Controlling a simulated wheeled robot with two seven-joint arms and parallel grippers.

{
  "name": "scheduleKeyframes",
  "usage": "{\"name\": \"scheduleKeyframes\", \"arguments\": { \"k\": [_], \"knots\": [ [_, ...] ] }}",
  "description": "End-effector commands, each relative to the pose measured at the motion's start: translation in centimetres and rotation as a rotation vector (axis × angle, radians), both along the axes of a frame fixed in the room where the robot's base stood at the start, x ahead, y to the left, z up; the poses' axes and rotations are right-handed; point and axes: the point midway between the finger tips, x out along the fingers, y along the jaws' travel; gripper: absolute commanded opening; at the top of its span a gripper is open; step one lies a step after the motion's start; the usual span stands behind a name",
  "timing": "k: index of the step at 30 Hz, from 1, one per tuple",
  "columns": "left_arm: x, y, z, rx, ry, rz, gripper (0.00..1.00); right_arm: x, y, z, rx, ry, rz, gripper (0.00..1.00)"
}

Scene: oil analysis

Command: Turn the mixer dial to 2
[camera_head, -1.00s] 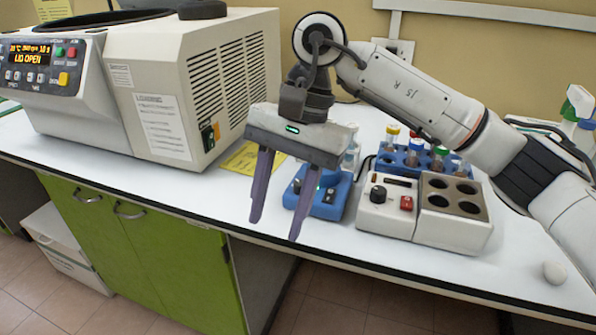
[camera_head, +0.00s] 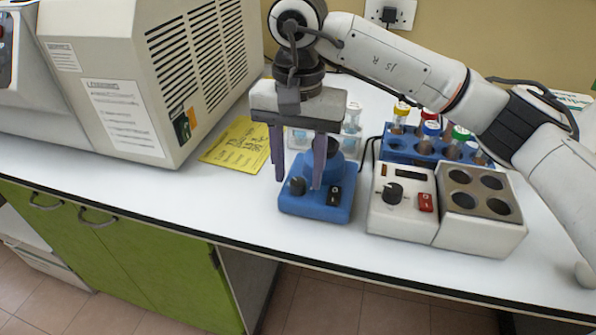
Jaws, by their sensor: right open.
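The blue mixer (camera_head: 318,211) stands on the white bench. Its black dial (camera_head: 297,186) is at the front left of its top, and a black rocker switch (camera_head: 334,196) is to the right of it. The dial's setting is too small to read. My right gripper (camera_head: 298,182) is open and points down over the mixer. In the picture its two purple fingers come down on either side of the dial, the right one between dial and switch. I cannot tell whether they touch the dial. The right finger partly hides the mixer's round top. My left gripper is out of view.
A white heater block (camera_head: 403,217) with its own black dial and red switch stands close to the right of the mixer. Behind it is a blue rack (camera_head: 399,150) of capped tubes. A large centrifuge (camera_head: 130,110) and a yellow sheet (camera_head: 240,145) are to the left.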

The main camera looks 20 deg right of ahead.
Motion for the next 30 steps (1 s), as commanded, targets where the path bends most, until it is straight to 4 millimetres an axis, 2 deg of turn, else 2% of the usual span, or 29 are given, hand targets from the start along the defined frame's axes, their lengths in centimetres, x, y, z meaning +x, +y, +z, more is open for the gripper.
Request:
{"name": "scheduleKeyframes", "arguments": {
  "k": [4, 12, 14, 20, 30],
  "knots": [
    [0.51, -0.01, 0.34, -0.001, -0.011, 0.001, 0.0, -0.03, -0.01, -1.05, -0.001, -0.001, 0.001, 0.41],
    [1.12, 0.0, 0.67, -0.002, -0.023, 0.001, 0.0, -0.01, 0.02, -1.24, 0.0, -0.001, 0.001, 0.41],
    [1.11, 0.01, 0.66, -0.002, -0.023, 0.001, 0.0, -0.01, 0.02, -1.23, 0.0, -0.001, 0.001, 0.35],
    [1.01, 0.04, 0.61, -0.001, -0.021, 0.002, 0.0, -0.01, 0.02, -1.22, 0.001, -0.001, 0.001, 0.01],
    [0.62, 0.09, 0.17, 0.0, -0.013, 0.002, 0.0, 0.0, 0.01, -1.25, 0.0, -0.001, -0.045, 0.0]
  ]
}}
